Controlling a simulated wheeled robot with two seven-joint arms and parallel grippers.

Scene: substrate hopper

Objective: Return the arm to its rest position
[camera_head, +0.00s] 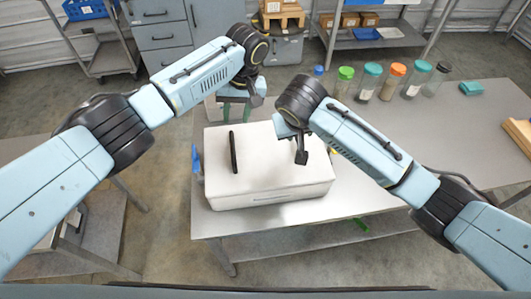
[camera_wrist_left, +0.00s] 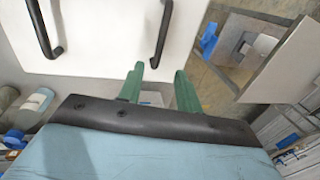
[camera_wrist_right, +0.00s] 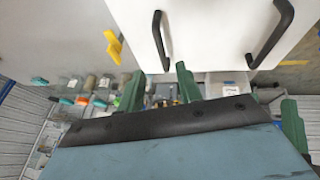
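A white box-shaped hopper (camera_head: 268,180) stands on the grey table, with two black bar handles on its top: the left one (camera_head: 233,152) and the right one (camera_head: 301,152). My left gripper (camera_head: 236,108) is at the hopper's far left edge; its green fingers are apart and empty. In the left wrist view the fingers (camera_wrist_left: 159,88) show a gap, with both handles beyond. My right gripper's fingers are hidden in the head view behind its wrist, above the hopper's far right part. In the right wrist view its fingers (camera_wrist_right: 160,88) are apart with nothing between them.
Several jars with coloured lids (camera_head: 372,82) stand at the back of the table (camera_head: 450,125). A teal block (camera_head: 471,88) and a wooden piece (camera_head: 519,135) lie to the right. A shelf with boxes (camera_head: 370,32) and grey cabinets (camera_head: 165,40) stand behind.

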